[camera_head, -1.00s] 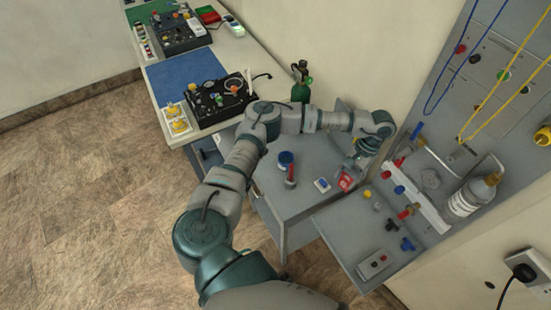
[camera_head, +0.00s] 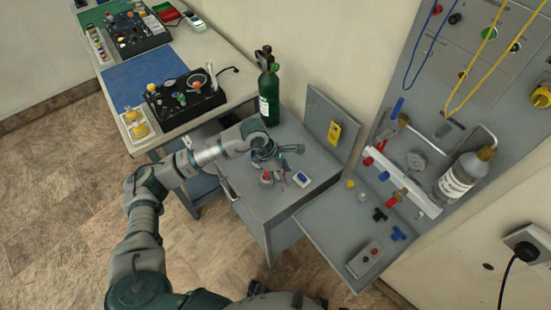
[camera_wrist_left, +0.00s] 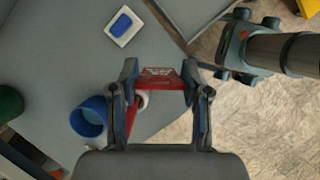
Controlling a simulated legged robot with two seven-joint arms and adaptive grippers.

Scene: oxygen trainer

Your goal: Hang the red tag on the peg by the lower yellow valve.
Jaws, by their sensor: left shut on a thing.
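My left gripper (camera_head: 277,158) is above the grey cabinet top. In the left wrist view its fingers (camera_wrist_left: 160,75) are shut on the red tag (camera_wrist_left: 160,80), which spans between the fingertips with pale marks on its face. The tag is hard to make out in the head view. Two yellow knobs show on the grey station at the right: one low on its shelf (camera_head: 350,184) and a larger one high on the panel (camera_head: 541,97). I cannot make out the peg.
A green cylinder (camera_head: 268,90) stands behind. A white bottle (camera_head: 462,177), red and blue fittings and hanging cords crowd the station.

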